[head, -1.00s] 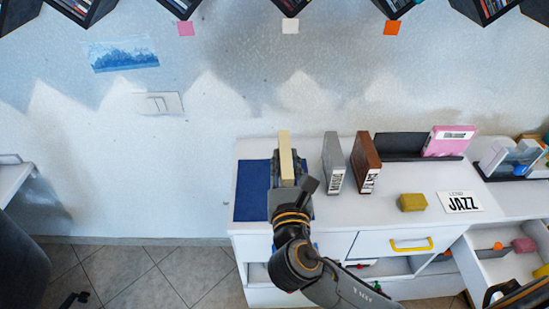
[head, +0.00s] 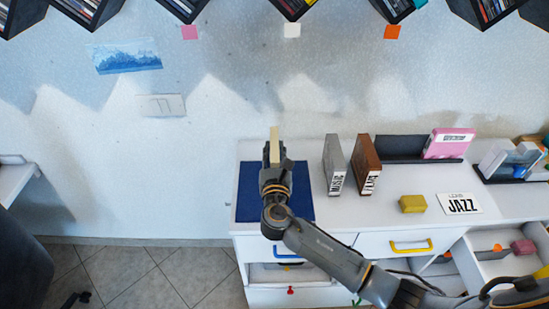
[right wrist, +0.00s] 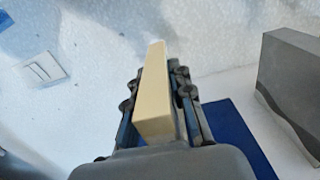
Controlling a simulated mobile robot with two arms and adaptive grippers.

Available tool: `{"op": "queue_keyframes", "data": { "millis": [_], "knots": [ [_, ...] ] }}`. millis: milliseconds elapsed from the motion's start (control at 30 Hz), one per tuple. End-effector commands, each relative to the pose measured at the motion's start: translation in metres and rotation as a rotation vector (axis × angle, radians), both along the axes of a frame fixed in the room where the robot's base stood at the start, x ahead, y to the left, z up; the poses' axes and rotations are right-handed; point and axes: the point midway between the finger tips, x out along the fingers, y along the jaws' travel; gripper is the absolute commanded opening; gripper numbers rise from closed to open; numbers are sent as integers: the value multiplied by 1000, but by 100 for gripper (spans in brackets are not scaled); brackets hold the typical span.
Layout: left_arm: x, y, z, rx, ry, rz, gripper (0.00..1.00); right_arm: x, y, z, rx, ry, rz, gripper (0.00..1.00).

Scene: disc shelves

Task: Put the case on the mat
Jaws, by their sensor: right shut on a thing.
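The case is a thin cream-coloured upright block (head: 275,136). My right gripper (head: 274,155) is shut on the case, which sticks out beyond the fingers. The case also shows in the right wrist view (right wrist: 154,95), between the two fingers. The mat is a dark blue rectangle (head: 249,199) on the left end of the white cabinet top. In the head view the gripper and case are over the mat; part of the mat is hidden by my arm. Whether the case touches the mat cannot be told. My left gripper is not in view.
A grey case (head: 334,165) and a brown case (head: 365,163) stand upright just right of the mat. Further right are a yellow block (head: 413,204), a JAZZ card (head: 459,204) and a pink case (head: 448,143) on a dark stand. An open drawer (head: 492,259) is at the lower right.

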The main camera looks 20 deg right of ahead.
Motion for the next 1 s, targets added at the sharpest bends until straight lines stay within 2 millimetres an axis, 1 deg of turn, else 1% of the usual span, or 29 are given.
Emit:
{"op": "queue_keyframes", "data": {
  "millis": [33, 167, 300, 533, 567, 600, 667, 933, 1000],
  "knots": [
    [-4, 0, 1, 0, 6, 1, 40, -1, 1, -10, -3, 6, 2, 0],
    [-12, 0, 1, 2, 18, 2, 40, -1, 1, -23, -2, 4, 2, 0],
    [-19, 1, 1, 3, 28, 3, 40, -1, 1, -25, -1, 1, 2, 0],
    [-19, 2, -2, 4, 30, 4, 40, -1, 1, -28, 0, 2, 1, 0],
    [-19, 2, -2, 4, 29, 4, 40, -2, 1, -28, 0, 3, 2, 26],
    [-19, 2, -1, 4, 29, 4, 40, -2, 1, -28, 0, 3, 1, 34],
    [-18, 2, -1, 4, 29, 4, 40, -2, 1, -28, 0, 3, 2, 45],
    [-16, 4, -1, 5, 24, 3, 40, -2, 1, -27, -1, 3, 1, 45],
    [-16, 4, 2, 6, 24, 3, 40, -2, 1, -24, -1, 2, 1, 45]
  ]
}}
